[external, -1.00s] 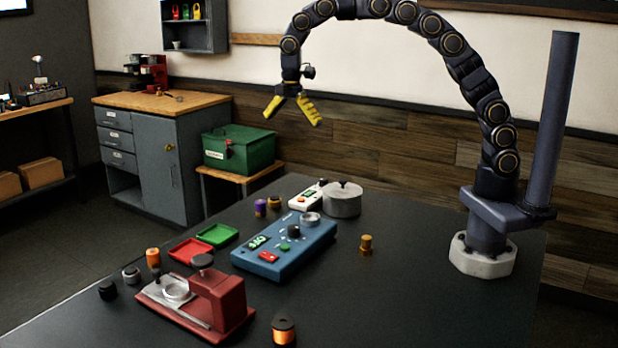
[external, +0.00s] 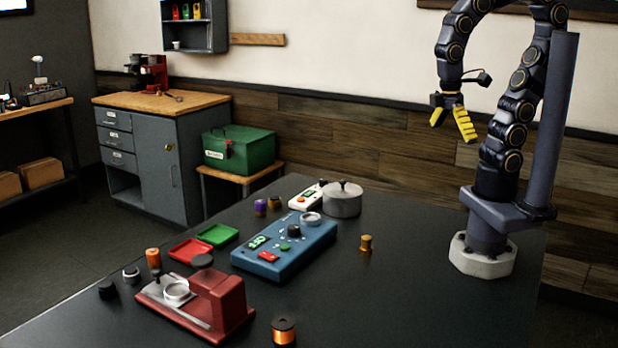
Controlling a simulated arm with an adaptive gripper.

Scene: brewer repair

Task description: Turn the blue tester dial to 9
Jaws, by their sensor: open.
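The blue tester (external: 300,252) lies on the dark table, left of the picture's middle front. Its black dial (external: 294,231) stands upright on the top face; the setting it points to is too small to read. A small display (external: 257,242) on the tester glows green, and its characters are too small to read surely. My gripper (external: 453,122), with yellow fingers, is open and empty. It hangs high above the table's far right part, well up and to the right of the tester, pointing down.
A grey lidded pot (external: 342,199) and a white device (external: 306,198) stand behind the tester. A brass part (external: 366,244) stands to its right. A red brewer (external: 215,298), an orange spool (external: 284,329), a red tray (external: 190,250) and a green tray (external: 218,235) are nearby. The right front table is clear.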

